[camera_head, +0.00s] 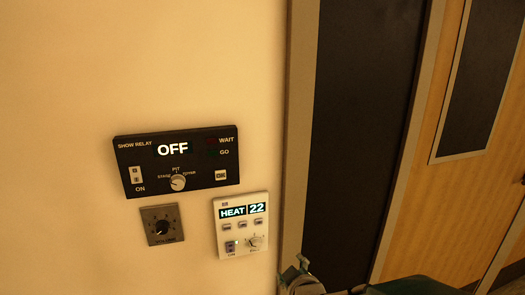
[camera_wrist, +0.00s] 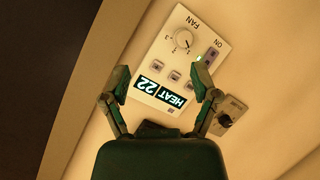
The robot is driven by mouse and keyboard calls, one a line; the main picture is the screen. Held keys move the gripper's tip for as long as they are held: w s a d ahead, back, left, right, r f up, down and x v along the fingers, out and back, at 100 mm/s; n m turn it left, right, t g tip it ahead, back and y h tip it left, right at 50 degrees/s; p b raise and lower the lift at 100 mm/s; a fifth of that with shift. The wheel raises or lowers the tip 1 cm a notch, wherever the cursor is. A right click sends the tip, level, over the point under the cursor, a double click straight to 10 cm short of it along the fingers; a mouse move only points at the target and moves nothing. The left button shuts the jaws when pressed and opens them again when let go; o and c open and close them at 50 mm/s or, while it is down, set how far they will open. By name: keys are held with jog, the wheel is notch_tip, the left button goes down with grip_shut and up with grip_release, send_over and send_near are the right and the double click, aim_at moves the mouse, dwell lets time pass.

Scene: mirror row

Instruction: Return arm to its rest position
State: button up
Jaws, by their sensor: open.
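My gripper (camera_wrist: 162,90) is open and empty in the wrist view. Its two fingers stand apart in front of a white thermostat panel (camera_wrist: 198,58), which appears upside down and tilted there. I cannot tell whether a fingertip touches the panel. In the head view the thermostat panel (camera_head: 241,226) reads HEAT 22 and sits low on the wall. In the head view, part of my arm shows at the bottom edge, right of the thermostat; the fingers are not clearly seen there.
A black relay panel (camera_head: 177,160) reading OFF is above the thermostat. A grey dial plate (camera_head: 162,225) is left of it and also shows in the wrist view (camera_wrist: 229,116). A dark framed panel (camera_head: 362,120) and a wooden door (camera_head: 440,190) stand to the right.

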jog(key=s+d+r+m+g+h, duration=0.1)
jog(key=s+d+r+m+g, duration=0.1)
jog(key=s, duration=0.5)
jog(key=s+d+r+m+g, duration=0.3)
jog(key=s+m, duration=0.1)
jog(key=s, duration=0.3)
jog(key=s+d+r+m+g+h, duration=0.1)
jog(key=s+d+r+m+g, duration=0.1)
jog(key=s, duration=0.6)
jog(key=shift+d+r+m+g+h, duration=0.3)
jog(key=shift+d+r+m+g, duration=0.1)
jog(key=shift+d+r+m, duration=0.35)
jog(key=shift+f, duration=0.1)
